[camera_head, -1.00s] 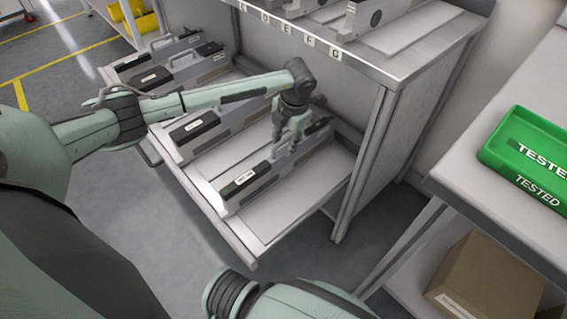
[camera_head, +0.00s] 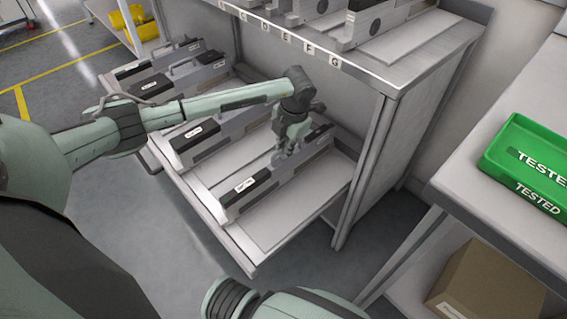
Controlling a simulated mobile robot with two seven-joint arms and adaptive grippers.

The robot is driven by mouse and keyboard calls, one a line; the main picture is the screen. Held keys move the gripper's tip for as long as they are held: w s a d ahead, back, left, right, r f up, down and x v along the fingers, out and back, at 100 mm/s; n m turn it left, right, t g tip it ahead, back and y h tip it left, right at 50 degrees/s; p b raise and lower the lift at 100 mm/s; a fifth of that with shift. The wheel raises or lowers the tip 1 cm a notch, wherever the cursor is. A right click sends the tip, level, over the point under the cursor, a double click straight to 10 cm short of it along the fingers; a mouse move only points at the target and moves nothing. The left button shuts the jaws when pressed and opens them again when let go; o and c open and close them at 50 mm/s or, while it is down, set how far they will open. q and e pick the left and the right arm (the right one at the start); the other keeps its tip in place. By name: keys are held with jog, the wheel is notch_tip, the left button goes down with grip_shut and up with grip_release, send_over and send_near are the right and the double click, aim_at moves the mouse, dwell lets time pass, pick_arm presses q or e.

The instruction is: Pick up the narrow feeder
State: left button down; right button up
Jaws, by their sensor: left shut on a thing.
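The narrow feeder (camera_head: 246,189), grey with a black front end and a white label, lies lengthwise on the pulled-out lower shelf (camera_head: 300,213) of the trolley. My left gripper (camera_head: 284,154) reaches down over its middle and is shut on it, at what looks like its top handle. My fingers hide that part of the feeder. I cannot tell whether its underside is clear of the shelf. My right arm shows at the bottom edge, but its gripper is out of view.
Another feeder (camera_head: 197,134) lies to the left on the same shelf, partly behind my left arm, with more beyond it. The trolley's upper deck (camera_head: 405,62) overhangs behind. A green "TESTED" tray (camera_head: 537,184) stands on the right bench, above a cardboard box (camera_head: 487,283).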

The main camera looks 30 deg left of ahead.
pick_arm(q)
jog(key=shift+w+r, duration=0.1)
jog(key=shift+r, duration=0.2)
